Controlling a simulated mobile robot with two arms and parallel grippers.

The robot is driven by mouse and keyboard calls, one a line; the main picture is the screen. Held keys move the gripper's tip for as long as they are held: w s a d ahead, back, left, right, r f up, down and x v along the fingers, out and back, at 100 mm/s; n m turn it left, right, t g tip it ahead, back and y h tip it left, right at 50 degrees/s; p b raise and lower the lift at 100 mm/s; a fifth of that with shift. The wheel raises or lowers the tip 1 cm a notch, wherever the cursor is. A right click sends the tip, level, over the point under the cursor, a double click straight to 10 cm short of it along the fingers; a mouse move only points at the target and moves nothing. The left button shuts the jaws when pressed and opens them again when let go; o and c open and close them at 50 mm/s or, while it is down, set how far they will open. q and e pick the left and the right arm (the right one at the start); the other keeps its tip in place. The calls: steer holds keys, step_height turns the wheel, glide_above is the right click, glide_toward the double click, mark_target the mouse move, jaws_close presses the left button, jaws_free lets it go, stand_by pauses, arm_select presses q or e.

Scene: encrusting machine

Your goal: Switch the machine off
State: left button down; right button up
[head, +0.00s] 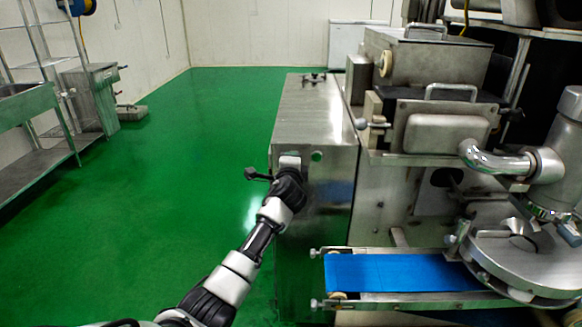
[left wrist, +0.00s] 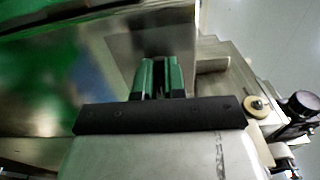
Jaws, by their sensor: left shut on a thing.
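The encrusting machine fills the right half of the head view, with a steel cabinet (head: 318,110) on its left side. My right gripper is not in view.
A blue conveyor belt (head: 400,272) sticks out low, right of my left arm. A steel hopper (head: 428,58) and a curved metal pipe (head: 495,160) are farther right. Steel racks (head: 50,120) stand at the left. The green floor (head: 190,150) between is clear.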

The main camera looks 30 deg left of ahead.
arm_select(q)
steer(key=shift+d+f+n+b, duration=0.1)
steer(key=shift+f+n+b, duration=0.1)
steer(key=shift+n+b, duration=1.4)
steer(key=shift+f+n+b, duration=0.15)
steer(key=shift+n+b, duration=0.45)
steer(key=shift+n, duration=2)
steer(key=c, duration=1.2)
jaws_free()
steer(key=v, duration=1)
steer(key=shift+s+d+b, duration=0.2)
steer(key=shift+s+b, duration=0.1)
steer(key=shift+b, duration=0.15)
